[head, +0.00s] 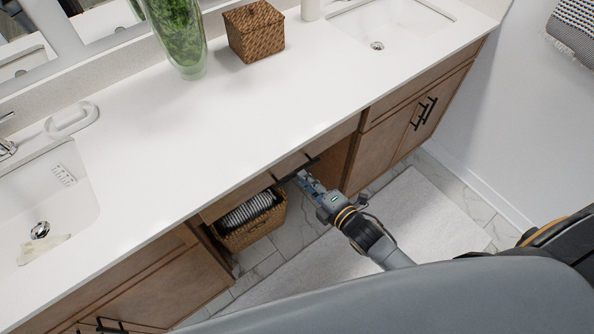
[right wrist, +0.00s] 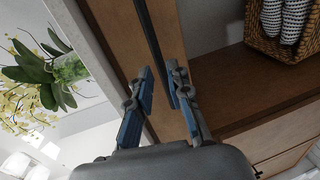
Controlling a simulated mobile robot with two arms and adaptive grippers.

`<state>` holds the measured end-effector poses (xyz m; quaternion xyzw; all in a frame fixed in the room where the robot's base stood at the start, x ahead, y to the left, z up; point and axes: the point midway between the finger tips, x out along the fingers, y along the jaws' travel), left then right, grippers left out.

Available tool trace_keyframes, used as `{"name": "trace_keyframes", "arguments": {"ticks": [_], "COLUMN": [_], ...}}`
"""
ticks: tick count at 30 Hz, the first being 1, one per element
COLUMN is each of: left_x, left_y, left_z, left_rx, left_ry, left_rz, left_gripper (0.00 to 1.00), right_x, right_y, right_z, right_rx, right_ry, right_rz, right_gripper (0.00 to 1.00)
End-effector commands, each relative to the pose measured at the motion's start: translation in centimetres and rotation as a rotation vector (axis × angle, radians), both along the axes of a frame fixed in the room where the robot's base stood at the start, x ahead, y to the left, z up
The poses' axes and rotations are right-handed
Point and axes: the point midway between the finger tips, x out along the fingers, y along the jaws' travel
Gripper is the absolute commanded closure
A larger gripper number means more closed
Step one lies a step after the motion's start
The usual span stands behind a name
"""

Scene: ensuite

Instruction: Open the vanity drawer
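The vanity drawer (head: 244,197) is the shallow wooden front under the middle of the white counter, above an open bay. It looks shut. Its long black bar handle (head: 312,161) shows on both sides of my right gripper (head: 299,176), which is at the handle. In the right wrist view the handle (right wrist: 149,32) runs down to between the two fingertips of the right gripper (right wrist: 160,72). The fingers stand apart, one on each side of the bar, with a narrow gap. Whether they touch the bar is unclear. My left gripper is out of view.
A wicker basket (head: 252,222) with rolled striped towels is in the bay below the drawer. The counter (head: 215,125) overhangs the gripper and carries a green glass vase (head: 178,35) and a woven box (head: 254,31). A pale rug (head: 405,212) covers the floor in front.

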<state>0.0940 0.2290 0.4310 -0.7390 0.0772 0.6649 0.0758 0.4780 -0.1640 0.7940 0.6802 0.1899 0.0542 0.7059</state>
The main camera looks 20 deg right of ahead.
Motion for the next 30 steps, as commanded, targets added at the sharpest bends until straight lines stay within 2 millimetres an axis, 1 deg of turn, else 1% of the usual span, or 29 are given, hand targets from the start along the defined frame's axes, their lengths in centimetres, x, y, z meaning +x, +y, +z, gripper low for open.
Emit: {"name": "trace_keyframes", "arguments": {"ticks": [1,3,9,13,19,20,21,22,23,30], "left_x": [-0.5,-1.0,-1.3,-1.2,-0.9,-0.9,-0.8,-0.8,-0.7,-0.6], "left_y": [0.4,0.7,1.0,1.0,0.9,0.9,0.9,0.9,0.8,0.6], "left_z": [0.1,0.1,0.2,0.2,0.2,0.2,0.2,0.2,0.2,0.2], "left_rx": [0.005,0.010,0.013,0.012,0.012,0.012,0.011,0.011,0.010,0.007], "left_ry": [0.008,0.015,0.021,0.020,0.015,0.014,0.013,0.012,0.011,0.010], "left_rz": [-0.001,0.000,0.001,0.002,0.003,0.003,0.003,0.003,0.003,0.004], "left_gripper": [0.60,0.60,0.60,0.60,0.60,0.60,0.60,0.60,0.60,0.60], "right_x": [1.1,2.1,3.8,4.1,4.1,4.1,4.1,4.1,4.1,4.1], "right_y": [0.4,0.7,1.4,1.5,1.5,1.5,1.5,1.5,1.5,1.5], "right_z": [-0.1,-0.3,-0.8,-0.9,-0.9,-0.9,-0.9,-0.9,-0.9,-0.9], "right_rx": [0.003,0.001,0.002,0.002,0.002,0.002,0.002,0.002,0.002,0.002], "right_ry": [-0.001,-0.001,0.001,0.001,0.002,0.002,0.002,0.002,0.002,0.002], "right_rz": [0.000,-0.001,0.000,0.000,0.000,0.000,0.000,0.000,0.000,0.000], "right_gripper": [0.81,0.81,0.81,0.81,0.81,0.83,0.92,0.98,1.00,1.00]}}
